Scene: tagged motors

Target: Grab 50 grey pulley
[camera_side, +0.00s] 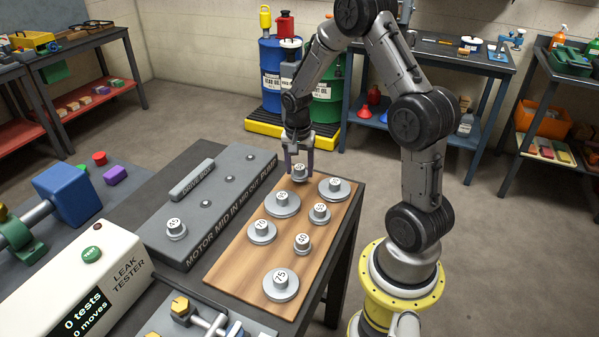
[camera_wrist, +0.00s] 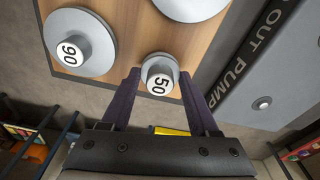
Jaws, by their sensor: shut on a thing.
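The 50 grey pulley (camera_wrist: 160,70) is a small stepped disc with a white label on its hub, at the far end of the wooden board (camera_side: 228,262). In the side view the pulley (camera_side: 300,174) is partly hidden by my gripper. My gripper (camera_side: 300,167) points straight down, its purple fingers closed on either side of the pulley; the fingers also show in the wrist view (camera_wrist: 161,78). The pulley looks upright. I cannot tell whether it touches the board.
The 90 pulley (camera_wrist: 80,42) is close by, and several other grey pulleys, including 70 (camera_side: 262,231), 40 (camera_side: 302,243) and 75 (camera_side: 280,284), stand on the board. A grey drive plate (camera_side: 225,190) with pegs and one pulley (camera_side: 176,229) lies left.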

